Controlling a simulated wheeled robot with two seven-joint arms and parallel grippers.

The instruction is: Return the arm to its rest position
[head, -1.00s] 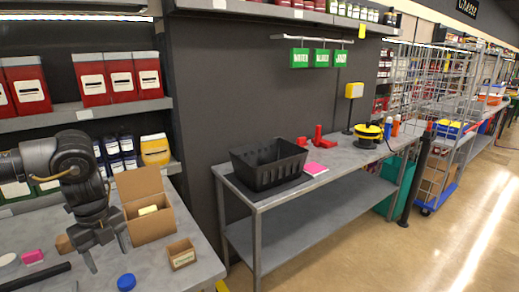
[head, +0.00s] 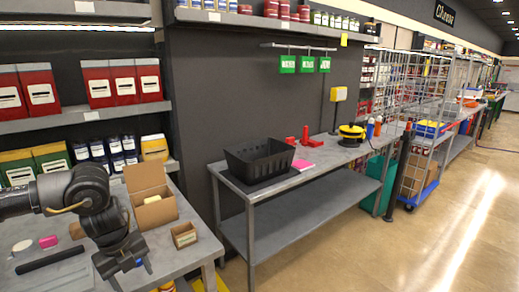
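My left arm comes in from the left edge in the head view, over the near-left workbench (head: 195,258). My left gripper (head: 130,274) hangs pointing down, its two fingers spread apart with nothing seen held between them. It is in front of the open cardboard box (head: 155,212) and left of a small labelled carton (head: 184,236). A blue round cap (head: 146,265) is mostly hidden behind the fingers. My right arm and gripper are not in view.
A grey table (head: 300,178) holds a black crate (head: 259,160), red parts (head: 299,137) and a yellow-black round device (head: 352,133). Open floor lies at right.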

